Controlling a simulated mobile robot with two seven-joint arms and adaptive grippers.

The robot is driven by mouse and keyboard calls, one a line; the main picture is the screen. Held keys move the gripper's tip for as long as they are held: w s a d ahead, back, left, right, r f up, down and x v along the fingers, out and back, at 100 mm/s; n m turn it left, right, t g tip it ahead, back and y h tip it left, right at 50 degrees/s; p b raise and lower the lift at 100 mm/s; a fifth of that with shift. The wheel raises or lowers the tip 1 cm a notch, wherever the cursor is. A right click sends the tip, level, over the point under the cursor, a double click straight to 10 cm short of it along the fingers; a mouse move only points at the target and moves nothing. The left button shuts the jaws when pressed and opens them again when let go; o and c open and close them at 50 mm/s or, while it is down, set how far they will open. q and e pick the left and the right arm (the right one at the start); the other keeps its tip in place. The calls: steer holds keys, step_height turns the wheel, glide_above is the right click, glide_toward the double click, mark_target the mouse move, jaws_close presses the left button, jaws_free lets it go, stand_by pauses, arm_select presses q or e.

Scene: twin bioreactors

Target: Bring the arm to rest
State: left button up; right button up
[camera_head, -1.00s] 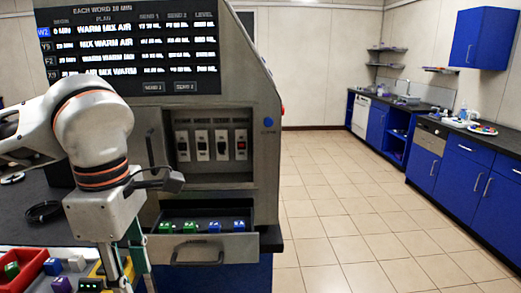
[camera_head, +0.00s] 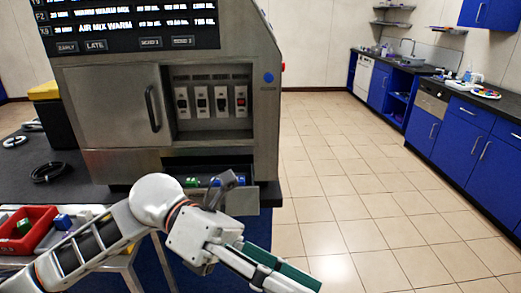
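My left arm comes in from the lower left and reaches across the front of the bioreactor machine (camera_head: 110,88). My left gripper (camera_head: 285,276) points down to the right, above the floor in front of the machine. It has long fingers with teal sides, and nothing is visible between them. Whether they are open or shut is unclear. My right gripper is out of view. My wrist hides part of the drawer.
A black ring (camera_head: 47,172) lies on the dark bench. Blue cabinets (camera_head: 455,140) line the right. The tiled floor (camera_head: 350,200) between is clear.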

arm_select(q)
steer(key=w+a+n+t+h, duration=0.2)
steer(key=w+n+t+h, duration=0.95)
steer(key=n, duration=0.55)
steer(key=w+a+f+n+t+y, duration=0.45)
steer(key=f+n+t+y, duration=0.3)
steer(key=n, duration=0.25)
steer(key=w+a+f+n+t+y, duration=0.4)
steer(key=a+f+n+t+y, duration=0.15)
steer(key=f+n+t, duration=0.3)
steer(key=s+a+f+n+g+y, duration=0.1)
steer(key=s+a+f+n+y, duration=0.2)
steer(key=f, duration=0.5)
steer(key=a+f+n+g+y, duration=0.2)
steer(key=a+f+n+y, duration=0.15)
steer(key=f, duration=0.45)
steer(key=s+a+f+n+g+y, duration=0.2)
steer(key=s+a+f, duration=0.1)
steer(key=s+f, duration=0.3)
steer(key=s+a+f+n+g+y, duration=0.2)
steer(key=s+f+n, duration=0.1)
steer(key=s+f, duration=0.4)
step_height(320, 180, down, 3)
steer(key=shift+a+g, duration=0.35)
steer(key=shift+a, duration=0.05)
steer(key=shift+w, duration=0.1)
